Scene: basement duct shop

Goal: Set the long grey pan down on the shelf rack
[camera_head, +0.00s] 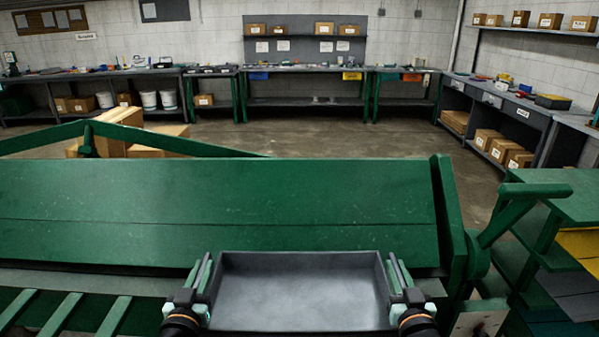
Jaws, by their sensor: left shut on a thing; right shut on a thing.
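The long grey pan (300,285) is at the bottom centre of the head view, level and empty, with its near end close to the picture's lower edge. My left gripper (203,277) is shut on its left wall. My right gripper (396,275) is shut on its right wall. The pan is in front of a large green machine with a long sloped panel (200,205). A green stepped rack (565,205) stands at the right edge; I cannot tell whether it is the shelf rack.
The green machine spans most of the width ahead, with a raised end plate (449,215) on its right. Cardboard boxes (155,138) stand behind it. Workbenches (305,72) line the far wall. Open concrete floor (330,133) lies between.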

